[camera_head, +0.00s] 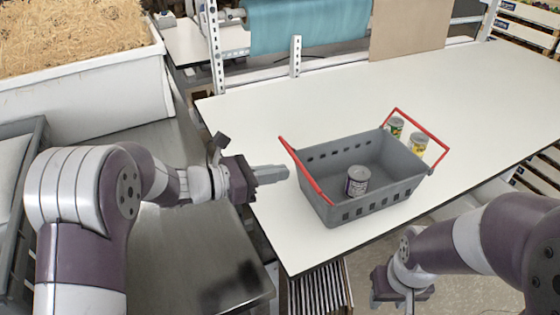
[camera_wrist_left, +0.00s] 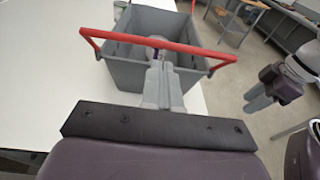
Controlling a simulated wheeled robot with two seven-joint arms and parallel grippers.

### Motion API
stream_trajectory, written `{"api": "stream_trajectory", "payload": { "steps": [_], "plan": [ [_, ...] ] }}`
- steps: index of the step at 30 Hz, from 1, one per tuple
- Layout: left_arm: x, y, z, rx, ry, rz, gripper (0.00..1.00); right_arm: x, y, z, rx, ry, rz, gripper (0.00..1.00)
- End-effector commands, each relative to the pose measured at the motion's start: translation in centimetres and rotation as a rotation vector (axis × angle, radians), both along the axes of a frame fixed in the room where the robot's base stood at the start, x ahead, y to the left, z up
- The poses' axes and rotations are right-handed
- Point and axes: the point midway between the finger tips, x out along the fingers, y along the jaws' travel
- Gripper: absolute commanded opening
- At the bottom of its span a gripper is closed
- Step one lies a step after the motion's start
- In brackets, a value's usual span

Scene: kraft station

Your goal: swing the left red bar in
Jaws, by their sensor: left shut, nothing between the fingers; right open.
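A grey basket (camera_head: 345,203) stands on the white table, and it also shows in the left wrist view (camera_wrist_left: 125,74). Its left red bar (camera_head: 305,172) leans outward past the basket's left end. In the left wrist view this red bar (camera_wrist_left: 190,48) crosses in front of the basket, just beyond my fingertips. The right red bar (camera_head: 432,138) leans out at the other end. My left gripper (camera_head: 287,172) is shut and empty just left of the left bar; I cannot tell whether they touch. My right gripper (camera_head: 402,300) hangs below the table's front edge, open and away from the basket.
One can (camera_head: 357,181) is inside the basket. Two more cans, one green-labelled (camera_head: 396,127) and one yellow-labelled (camera_head: 418,144), are at its far right end. The white table (camera_head: 470,88) is clear behind. A bin of straw-like filling (camera_head: 90,98) stands at the left.

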Motion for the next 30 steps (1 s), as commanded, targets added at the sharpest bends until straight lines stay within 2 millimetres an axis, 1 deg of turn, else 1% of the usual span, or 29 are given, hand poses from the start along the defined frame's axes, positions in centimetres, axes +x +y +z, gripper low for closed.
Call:
{"api": "stream_trajectory", "payload": {
  "steps": [1,6,17,22,30],
  "plan": [
    [0.2,-0.4,0.6,0.0,0.0,-0.001,0.0,0.0,0.0,0.5,0.0,0.0,0.0,0.43],
    [0.5,-1.1,0.9,-0.001,0.001,-0.001,0.0,0.0,0.0,0.7,0.0,0.0,0.0,0.43],
    [0.5,-1.1,0.9,0.002,0.001,0.0,0.0,0.0,0.0,0.7,0.0,0.0,0.0,0.43],
    [0.6,-1.2,1.4,0.028,0.013,0.0,0.0,0.0,0.0,1.3,0.0,0.0,0.0,0.43],
    [0.7,-1.4,1.5,0.066,0.034,0.001,0.0,0.0,0.0,1.8,0.0,0.0,0.0,0.43]
  ]
}}
